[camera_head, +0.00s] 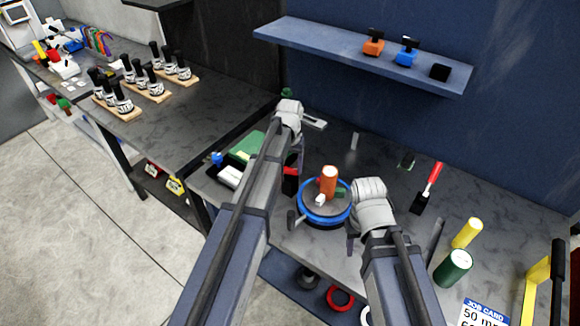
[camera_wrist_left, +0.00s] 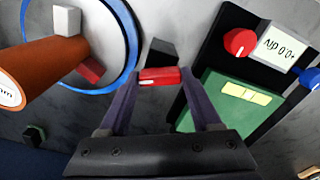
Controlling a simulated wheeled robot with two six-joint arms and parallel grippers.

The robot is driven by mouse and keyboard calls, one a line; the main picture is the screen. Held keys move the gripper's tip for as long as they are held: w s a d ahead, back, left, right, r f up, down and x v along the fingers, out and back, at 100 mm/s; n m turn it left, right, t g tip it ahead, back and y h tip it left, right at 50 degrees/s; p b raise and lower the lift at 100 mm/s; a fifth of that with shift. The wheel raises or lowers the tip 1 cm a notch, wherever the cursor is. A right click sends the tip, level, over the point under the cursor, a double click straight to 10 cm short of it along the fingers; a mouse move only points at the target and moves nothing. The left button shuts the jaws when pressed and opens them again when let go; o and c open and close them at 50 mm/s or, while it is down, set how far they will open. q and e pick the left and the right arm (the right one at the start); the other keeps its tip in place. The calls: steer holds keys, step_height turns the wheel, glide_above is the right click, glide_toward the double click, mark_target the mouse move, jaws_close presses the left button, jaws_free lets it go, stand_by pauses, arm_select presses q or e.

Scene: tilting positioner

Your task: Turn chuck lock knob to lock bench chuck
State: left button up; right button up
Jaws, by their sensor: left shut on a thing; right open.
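The bench chuck (camera_head: 311,221) is a round plate with a blue rim. An orange cylinder (camera_head: 328,182) stands on it among small white, green and red blocks. The chuck also shows at the upper left of the left wrist view (camera_wrist_left: 133,52). A red knob with a white mark (camera_wrist_left: 158,76), beside a dark block, sits just outside the blue rim. My left gripper (camera_head: 297,168) is shut on this red knob, with one finger on each side (camera_wrist_left: 158,82). My right gripper (camera_head: 351,243) is open and empty at the chuck's right front side.
A green and black control box (camera_wrist_left: 213,105) with a red knob, blue knob and display stands beside the chuck. A red-handled tool (camera_head: 432,180), yellow cylinder (camera_head: 467,233) and green cylinder (camera_head: 453,267) are at the right. A blue shelf (camera_head: 340,48) is above the back.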

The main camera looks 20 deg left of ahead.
mark_target(290, 168)
arm_select(q)
steer(key=m, duration=0.4)
steer(key=shift+m, duration=0.3)
stand_by(0.4)
steer(key=o, duration=1.4)
steer(key=shift+r, duration=0.15)
step_height(290, 168, up, 8)
steer(key=p, duration=0.8)
steer(key=shift+f, duration=0.2)
